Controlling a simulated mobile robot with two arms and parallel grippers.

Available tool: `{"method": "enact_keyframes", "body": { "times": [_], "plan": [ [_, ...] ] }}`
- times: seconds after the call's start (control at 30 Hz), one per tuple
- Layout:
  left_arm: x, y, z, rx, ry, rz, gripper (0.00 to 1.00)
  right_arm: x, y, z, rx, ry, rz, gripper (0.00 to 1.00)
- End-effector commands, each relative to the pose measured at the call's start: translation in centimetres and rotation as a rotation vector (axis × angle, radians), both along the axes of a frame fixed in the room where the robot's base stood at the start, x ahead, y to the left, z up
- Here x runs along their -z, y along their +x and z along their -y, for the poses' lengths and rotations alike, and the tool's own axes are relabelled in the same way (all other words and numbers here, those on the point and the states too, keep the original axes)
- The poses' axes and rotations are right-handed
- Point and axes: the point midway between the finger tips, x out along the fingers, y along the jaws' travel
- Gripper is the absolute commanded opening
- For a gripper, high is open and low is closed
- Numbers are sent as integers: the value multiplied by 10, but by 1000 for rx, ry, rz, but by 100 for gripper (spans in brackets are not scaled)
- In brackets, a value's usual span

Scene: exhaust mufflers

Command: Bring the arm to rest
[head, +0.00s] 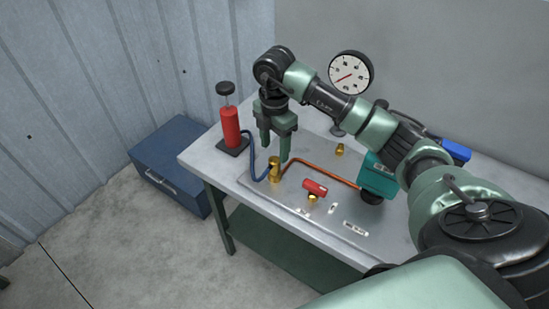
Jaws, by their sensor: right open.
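My right arm (395,140) reaches in from the right over a grey metal bench. Its right gripper (274,152) points down with its two green fingers apart and nothing seen between them. The fingertips are just above or beside a brass fitting (274,174) at the left part of the bench plate; I cannot tell whether they touch it. My left gripper is not in view.
A red hand pump (231,128) with a blue hose stands on the bench's left. A gauge (350,73), copper pipe (322,169), red-handled valve (315,187) and teal block (377,177) are near the arm. A blue toolbox (172,160) sits on the floor.

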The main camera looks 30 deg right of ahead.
Motion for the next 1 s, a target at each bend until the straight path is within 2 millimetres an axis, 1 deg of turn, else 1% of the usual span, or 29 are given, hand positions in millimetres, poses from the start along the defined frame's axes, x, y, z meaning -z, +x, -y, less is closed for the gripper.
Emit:
{"method": "enact_keyframes", "body": {
  "times": [0.1, 0.2, 0.77, 0.87, 0.97, 1.0],
  "plan": [
    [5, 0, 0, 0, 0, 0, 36, -14, 1, 0, 0, 0, 3, 57],
    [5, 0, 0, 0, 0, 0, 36, -20, 0, 0, 0, 0, 0, 57],
    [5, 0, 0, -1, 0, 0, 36, -21, 0, -1, -3, 4, 0, 57],
    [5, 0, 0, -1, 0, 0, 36, -15, 2, -17, -44, 51, 17, 57],
    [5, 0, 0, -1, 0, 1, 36, -4, 3, -60, -152, 185, 66, 57],
    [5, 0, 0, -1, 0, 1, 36, 0, 4, -85, -208, 265, 100, 57]
  ]
}}
